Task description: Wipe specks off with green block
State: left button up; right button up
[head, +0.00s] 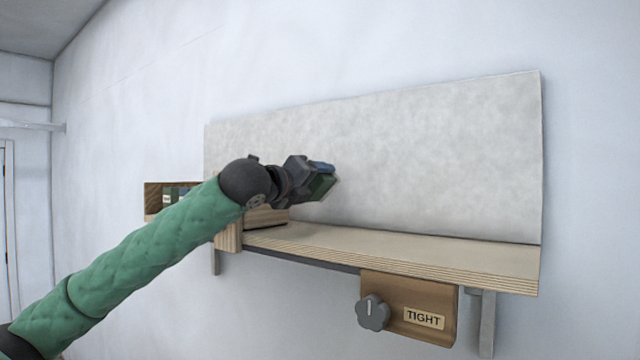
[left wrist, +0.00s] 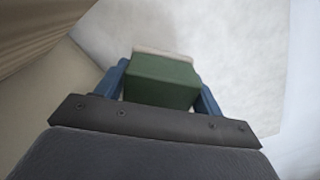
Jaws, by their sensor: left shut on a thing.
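My left gripper (head: 328,179) is in front of the pale grey panel (head: 440,150) above the shelf, left of the panel's middle. It is shut on the green block (head: 320,187). In the left wrist view the green block (left wrist: 160,82) sits between the two blue fingers of my left gripper (left wrist: 164,88), with a pale layer along its far edge. That edge is close to the panel; I cannot tell whether it touches. No distinct specks can be made out on the panel. My right gripper is in neither view.
The plywood shelf (head: 400,252) runs below the panel, and its right part is bare. A wooden box (head: 153,197) with small things in it is on the wall at left. Under the shelf are a grey knob (head: 372,313) and a plate labelled TIGHT (head: 424,319).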

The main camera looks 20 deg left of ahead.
pick_arm(q)
jog(key=shift+s+a, duration=0.25)
jog(key=shift+s, duration=0.3)
jog(key=shift+v, duration=1.5)
